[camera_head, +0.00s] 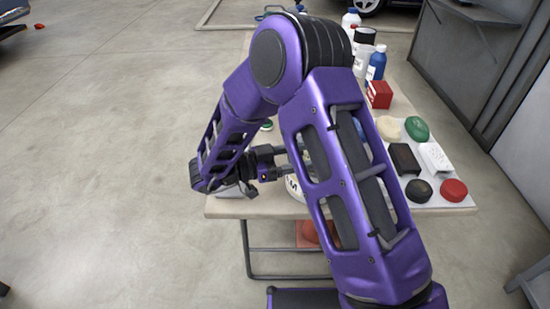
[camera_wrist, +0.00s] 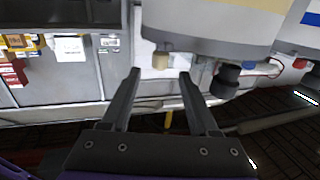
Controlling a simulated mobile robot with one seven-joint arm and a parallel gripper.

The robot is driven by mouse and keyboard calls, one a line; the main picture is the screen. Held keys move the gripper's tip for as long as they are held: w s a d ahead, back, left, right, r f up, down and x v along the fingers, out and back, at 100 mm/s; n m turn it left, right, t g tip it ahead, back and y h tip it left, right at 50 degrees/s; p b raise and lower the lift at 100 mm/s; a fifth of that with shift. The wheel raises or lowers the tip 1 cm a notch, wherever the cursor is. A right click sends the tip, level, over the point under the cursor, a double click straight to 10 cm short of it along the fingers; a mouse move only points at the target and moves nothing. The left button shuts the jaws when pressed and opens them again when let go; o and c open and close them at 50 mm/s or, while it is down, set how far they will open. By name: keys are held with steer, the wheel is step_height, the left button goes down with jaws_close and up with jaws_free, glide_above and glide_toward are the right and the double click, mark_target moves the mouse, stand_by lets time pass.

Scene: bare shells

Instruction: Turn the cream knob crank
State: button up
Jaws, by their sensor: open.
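A cream knob (camera_wrist: 161,60) hangs below the rim of a large pale round body (camera_wrist: 215,28) in the wrist view. My gripper (camera_wrist: 159,74) is open, with the knob appearing between or just beyond its fingertips. I cannot tell whether either finger touches it. A black knob (camera_wrist: 226,80) is to the right, outside the fingers. In the head view my gripper (camera_head: 284,162) is at the near left part of the table, beside a white round object (camera_head: 295,188) mostly hidden by my arm. The cream knob cannot be made out there.
The table (camera_head: 235,207) carries a white tray (camera_head: 440,203) with several coloured pieces on the right. A red box (camera_head: 379,94), a blue bottle (camera_head: 376,64) and other containers stand farther back. A grey cabinet (camera_head: 465,70) is at right. The floor left is open.

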steer(key=v, duration=0.8)
steer(key=shift+a, duration=0.2)
steer(key=shift+p, duration=0.3)
